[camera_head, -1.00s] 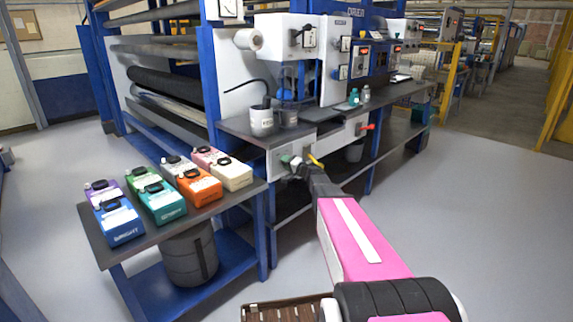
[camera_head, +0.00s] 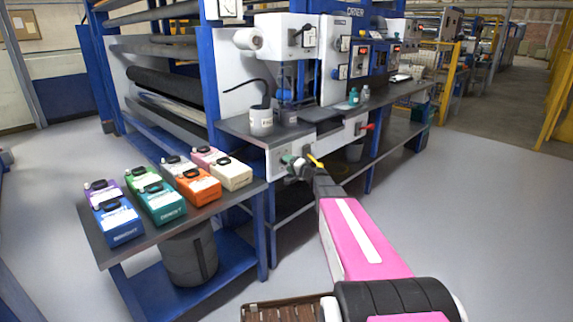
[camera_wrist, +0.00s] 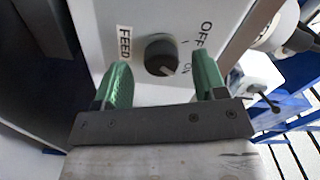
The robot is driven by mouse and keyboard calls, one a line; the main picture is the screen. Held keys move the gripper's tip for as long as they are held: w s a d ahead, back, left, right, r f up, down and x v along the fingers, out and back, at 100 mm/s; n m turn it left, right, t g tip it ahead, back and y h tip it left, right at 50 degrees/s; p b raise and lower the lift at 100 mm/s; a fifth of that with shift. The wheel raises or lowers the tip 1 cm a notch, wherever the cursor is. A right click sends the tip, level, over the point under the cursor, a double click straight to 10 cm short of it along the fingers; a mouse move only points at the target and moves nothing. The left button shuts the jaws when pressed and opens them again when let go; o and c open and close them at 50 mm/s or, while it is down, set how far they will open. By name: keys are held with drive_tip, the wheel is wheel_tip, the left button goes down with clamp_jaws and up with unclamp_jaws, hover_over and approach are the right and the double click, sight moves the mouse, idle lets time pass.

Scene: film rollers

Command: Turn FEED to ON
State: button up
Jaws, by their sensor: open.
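The FEED knob (camera_wrist: 161,55) is a round black dial on a white panel (camera_wrist: 140,20) in the wrist view. A "FEED" label (camera_wrist: 125,42) is to its left, "OFF" (camera_wrist: 205,33) to its upper right and "ON" (camera_wrist: 187,69) to its lower right. A pale mark on the knob's face points to the lower right, toward the ON side of the picture. My gripper (camera_wrist: 163,80) is open, its green fingers apart on the knob's left and right, with visible gaps. In the head view my gripper (camera_head: 293,161) is at the front panel under the bench; the knob cannot be made out there.
A yellow handle (camera_head: 315,160) is close beside my gripper, and a red handle (camera_head: 368,126) is farther right. The floor at right is clear.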

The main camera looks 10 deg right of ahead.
drive_tip(key=v, duration=0.8)
drive_tip(key=shift+s, duration=0.25)
drive_tip(key=shift+d, duration=0.15)
